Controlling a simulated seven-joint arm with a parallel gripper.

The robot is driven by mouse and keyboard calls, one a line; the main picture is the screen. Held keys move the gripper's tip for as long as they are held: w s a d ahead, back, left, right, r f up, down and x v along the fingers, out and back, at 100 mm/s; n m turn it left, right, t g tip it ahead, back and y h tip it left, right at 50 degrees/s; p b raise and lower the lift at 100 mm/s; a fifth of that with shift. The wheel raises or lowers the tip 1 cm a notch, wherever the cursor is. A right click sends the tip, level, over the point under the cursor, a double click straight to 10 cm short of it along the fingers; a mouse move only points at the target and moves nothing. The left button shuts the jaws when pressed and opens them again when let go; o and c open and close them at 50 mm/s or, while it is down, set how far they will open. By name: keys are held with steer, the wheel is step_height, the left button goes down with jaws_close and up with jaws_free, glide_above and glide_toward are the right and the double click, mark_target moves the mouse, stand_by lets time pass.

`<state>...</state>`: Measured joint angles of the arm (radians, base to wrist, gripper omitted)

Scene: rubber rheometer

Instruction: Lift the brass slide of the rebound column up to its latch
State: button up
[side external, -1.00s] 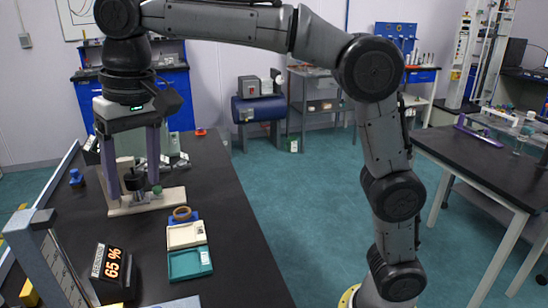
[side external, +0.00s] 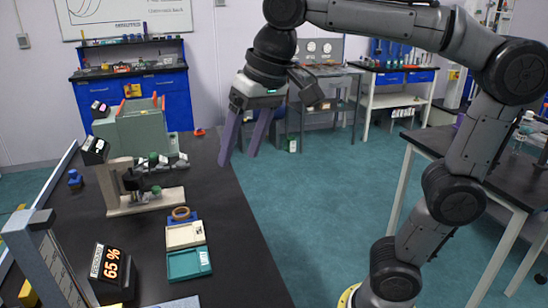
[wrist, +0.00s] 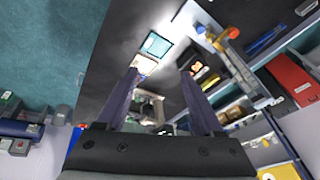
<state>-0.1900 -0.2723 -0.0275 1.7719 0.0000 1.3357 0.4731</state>
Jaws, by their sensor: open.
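A grey column (side external: 52,262) with a scale strip and dark top stands at the near left of the bench; I take it for the rebound column. It shows in the wrist view (wrist: 240,72) at right. A brass-orange piece (wrist: 231,33) sits near its base there, and an orange piece (side external: 28,293) shows low beside it in the side view; this looks like the slide. The latch is too small to make out. My gripper (side external: 238,158) is open and empty, raised near the bench's right edge, well apart from the column. Its fingers (wrist: 159,73) show in the wrist view.
A beige stand device (side external: 150,200) and a green machine (side external: 135,130) stand on the bench's left. Bare bench top lies right of the trays.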

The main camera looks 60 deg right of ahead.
steer(key=shift+t, duration=0.3)
steer(key=shift+s+d+f, duration=0.45)
steer(key=shift+s, duration=0.3)
steer(key=shift+s+d+f, duration=0.4)
steer(key=shift+s+d, duration=0.1)
steer(key=shift+s, duration=0.25)
steer(key=shift+s+d+f, duration=0.45)
steer(key=shift+s, duration=0.3)
